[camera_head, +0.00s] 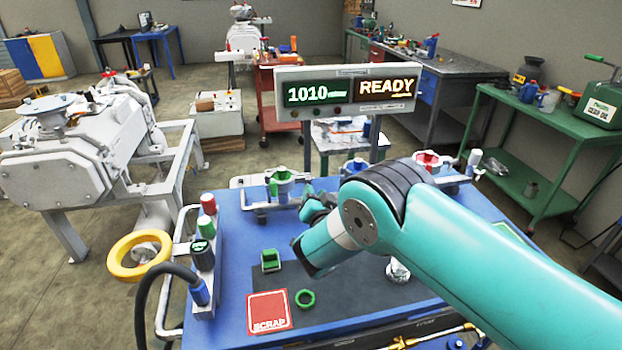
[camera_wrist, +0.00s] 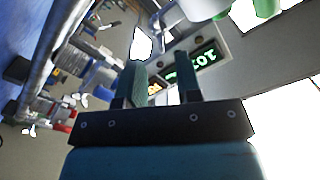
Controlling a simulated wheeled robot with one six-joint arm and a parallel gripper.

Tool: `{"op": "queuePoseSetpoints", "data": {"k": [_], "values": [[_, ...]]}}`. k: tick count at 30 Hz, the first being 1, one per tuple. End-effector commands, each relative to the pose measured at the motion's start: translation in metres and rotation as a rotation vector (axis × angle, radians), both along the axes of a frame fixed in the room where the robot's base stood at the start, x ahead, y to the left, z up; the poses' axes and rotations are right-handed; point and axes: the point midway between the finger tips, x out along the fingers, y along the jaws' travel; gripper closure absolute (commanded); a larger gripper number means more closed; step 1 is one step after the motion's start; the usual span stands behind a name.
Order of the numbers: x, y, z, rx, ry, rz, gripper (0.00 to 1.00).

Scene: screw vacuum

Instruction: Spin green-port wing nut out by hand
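My gripper (camera_head: 318,204) is held above the blue workbench (camera_head: 235,232), in front of the row of port fittings. In the wrist view its two fingers (camera_wrist: 160,68) stand apart, with only background between them. A fitting with green and blue parts (camera_head: 283,184) stands at the back left of the bench, left of my gripper. No wing nut can be made out clearly on either fitting.
On the bench lie a green ring (camera_head: 305,298), a green block (camera_head: 270,261) and a red scrap pad (camera_head: 268,311). A fitting with a red top (camera_head: 428,160) is at the back right. A display (camera_head: 346,92) reading 1010 and READY stands behind the bench.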

Motion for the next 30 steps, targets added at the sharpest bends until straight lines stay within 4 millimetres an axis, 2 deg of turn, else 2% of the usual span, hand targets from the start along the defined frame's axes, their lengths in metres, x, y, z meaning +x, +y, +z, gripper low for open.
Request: {"op": "queuePoseSetpoints", "data": {"k": [3,9,21,23,25,26,30], "values": [[0.020,0.005,0.002,0.003,-0.002,0.000,0.68],[0.039,0.011,0.000,-0.001,0.000,0.000,0.68],[0.045,0.013,0.000,-0.002,0.001,0.002,0.68],[0.045,0.013,0.000,-0.002,0.001,0.002,0.80],[0.045,0.013,0.000,-0.002,0.001,0.002,0.96],[0.045,0.013,0.000,-0.002,0.001,0.002,1.00],[0.045,0.013,0.000,-0.003,0.000,0.002,1.00]]}}
